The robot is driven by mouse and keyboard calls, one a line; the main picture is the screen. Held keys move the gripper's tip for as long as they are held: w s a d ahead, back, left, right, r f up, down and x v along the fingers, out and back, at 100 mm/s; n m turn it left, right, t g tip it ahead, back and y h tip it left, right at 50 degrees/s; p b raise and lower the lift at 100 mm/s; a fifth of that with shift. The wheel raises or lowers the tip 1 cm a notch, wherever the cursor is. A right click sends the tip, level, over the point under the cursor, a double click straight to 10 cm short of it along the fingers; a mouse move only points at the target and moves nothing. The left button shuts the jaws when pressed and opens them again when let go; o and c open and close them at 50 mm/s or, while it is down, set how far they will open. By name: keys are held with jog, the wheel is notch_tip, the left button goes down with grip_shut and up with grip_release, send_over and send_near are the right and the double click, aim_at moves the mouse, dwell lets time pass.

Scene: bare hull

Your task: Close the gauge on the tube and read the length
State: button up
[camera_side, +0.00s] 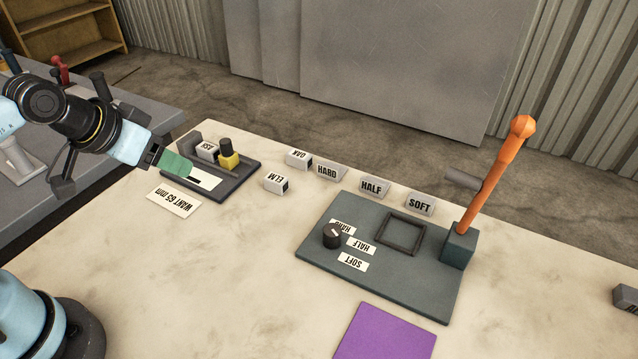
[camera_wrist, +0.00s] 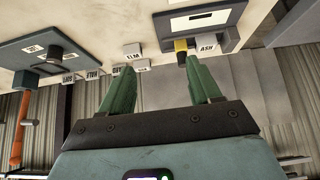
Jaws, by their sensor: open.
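The gauge appears to be the dark tray (camera_side: 233,191) at the left of the bench. It carries a yellow slider with a black knob (camera_side: 228,158) and a white block marked ASH (camera_side: 207,151), close beside each other. I cannot make out a tube between them. A pale strip on the tray is partly hidden by my gripper, and no reading is legible. My gripper (camera_side: 192,172) is open, its green fingers appearing over the tray's left part. In the wrist view the fingers (camera_wrist: 158,65) are apart and empty; the yellow slider (camera_wrist: 181,46) and ASH block (camera_wrist: 207,48) show beyond the right finger.
A card reading WANT 65 mm (camera_side: 174,201) lies in front of the tray. ELM (camera_side: 275,183) and OAK (camera_side: 299,158) blocks and HARD, HALF, SOFT labels stand rightward. A dark plate (camera_side: 335,262) has a knob and an orange lever (camera_side: 497,170). A purple mat (camera_side: 385,335) lies in front.

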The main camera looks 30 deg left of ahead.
jog(key=shift+c, duration=1)
jog(key=shift+w+a, duration=0.25)
jog(key=shift+w, duration=0.2)
jog(key=m+h, duration=0.6)
jog(key=m, duration=0.3)
send_near(224, 141)
jog(key=shift+g, duration=0.4)
jog(key=x, duration=1)
jog(key=shift+w, duration=0.4)
jog(key=shift+r, duration=0.1)
